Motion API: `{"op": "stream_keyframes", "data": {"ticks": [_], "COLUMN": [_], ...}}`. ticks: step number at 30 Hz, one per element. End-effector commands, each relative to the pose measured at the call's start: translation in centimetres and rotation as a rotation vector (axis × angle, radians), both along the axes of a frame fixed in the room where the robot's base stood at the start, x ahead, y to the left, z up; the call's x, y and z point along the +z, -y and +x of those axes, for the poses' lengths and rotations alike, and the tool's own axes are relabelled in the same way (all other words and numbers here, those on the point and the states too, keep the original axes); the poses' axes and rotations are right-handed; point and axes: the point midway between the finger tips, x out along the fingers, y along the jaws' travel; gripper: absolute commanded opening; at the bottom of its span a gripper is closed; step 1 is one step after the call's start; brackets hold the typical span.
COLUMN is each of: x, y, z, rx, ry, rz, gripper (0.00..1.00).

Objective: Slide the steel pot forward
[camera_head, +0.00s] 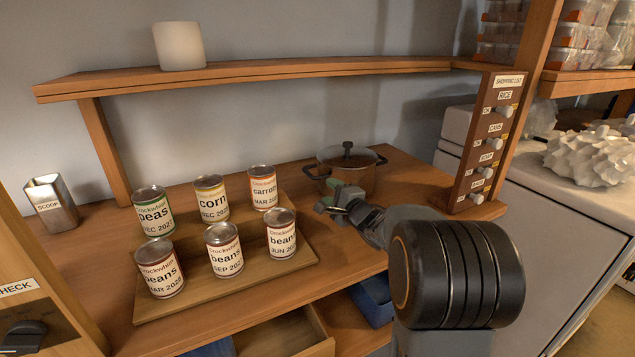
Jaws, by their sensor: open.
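The steel pot (355,178) stands upright on the wooden counter, right of the cans and below the shelf. It has a lid with a dark knob and a dark handle on each side. My gripper (326,205) is in front of the pot, near its lower front side. It is open, and I see nothing between its fingers. Whether the fingers touch the pot I cannot tell. Part of the pot's lower front is hidden behind my gripper.
A wooden tray (200,292) with several labelled cans lies left of my gripper. A panel with sliders (488,140) stands at the right. A wooden shelf (250,72) with a white cylinder runs above. An open drawer (285,337) is below. A metal scoop holder (52,203) is far left.

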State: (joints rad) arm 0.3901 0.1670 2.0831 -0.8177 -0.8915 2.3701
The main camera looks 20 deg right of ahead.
Motion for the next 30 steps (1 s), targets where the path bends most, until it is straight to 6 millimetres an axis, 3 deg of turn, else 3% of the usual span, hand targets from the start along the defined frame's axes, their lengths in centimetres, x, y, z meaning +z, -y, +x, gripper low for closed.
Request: {"op": "stream_keyframes", "data": {"ticks": [15, 21, 30], "x": [0.1, 0.2, 0.2], "y": [-1.9, -2.3, -2.5], "z": [8.7, 10.5, 11.4], "rx": [0.001, 0.000, -0.001], "ry": [0.001, 0.000, 0.000], "rz": [-0.001, 0.000, 0.000], "gripper": [0.48, 0.48, 0.48]}}
